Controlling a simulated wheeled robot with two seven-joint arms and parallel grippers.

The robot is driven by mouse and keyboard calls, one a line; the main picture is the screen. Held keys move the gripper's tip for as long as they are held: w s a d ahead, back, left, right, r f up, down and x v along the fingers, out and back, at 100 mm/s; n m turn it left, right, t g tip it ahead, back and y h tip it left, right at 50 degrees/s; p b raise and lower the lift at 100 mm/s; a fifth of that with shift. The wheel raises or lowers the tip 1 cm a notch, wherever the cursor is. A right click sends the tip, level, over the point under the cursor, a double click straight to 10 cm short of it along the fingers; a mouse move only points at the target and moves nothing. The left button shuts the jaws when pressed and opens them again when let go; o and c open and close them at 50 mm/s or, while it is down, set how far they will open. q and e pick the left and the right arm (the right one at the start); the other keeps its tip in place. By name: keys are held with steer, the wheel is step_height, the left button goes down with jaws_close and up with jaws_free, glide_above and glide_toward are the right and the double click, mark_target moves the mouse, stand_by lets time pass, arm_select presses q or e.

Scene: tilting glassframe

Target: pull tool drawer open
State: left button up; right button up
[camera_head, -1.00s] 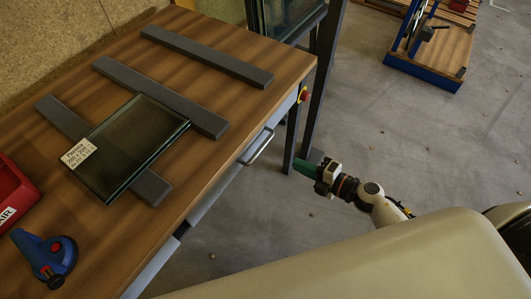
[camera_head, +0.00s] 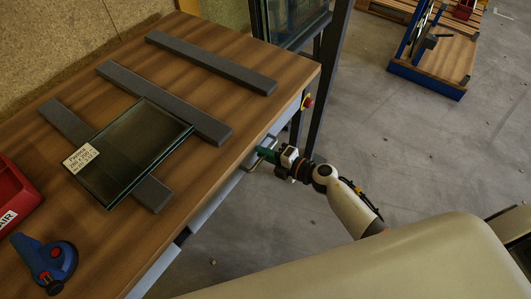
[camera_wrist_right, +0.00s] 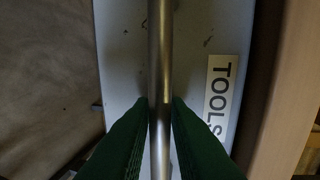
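The tool drawer (camera_head: 213,203) is in the grey front under the workbench top. In the wrist view its pale front (camera_wrist_right: 125,65) carries a "TOOLS" label (camera_wrist_right: 217,97). Its metal bar handle (camera_wrist_right: 160,45) runs down the middle of that view. My right gripper (camera_wrist_right: 160,102) has its green fingers on either side of the bar, with no clear gap, and looks shut on it. In the head view the right gripper (camera_head: 262,155) is at the handle, which it partly covers. The drawer looks closed. My left gripper is not in view.
The wooden workbench (camera_head: 235,95) holds dark bars (camera_head: 210,60), a labelled glass pane (camera_head: 140,145), a blue clamp-like tool (camera_head: 45,262) and a red bin (camera_head: 12,195). A red button (camera_head: 307,102) and dark post (camera_head: 325,85) stand near the drawer. Grey floor (camera_head: 400,150) is clear to the right.

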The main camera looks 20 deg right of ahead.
jaws_close()
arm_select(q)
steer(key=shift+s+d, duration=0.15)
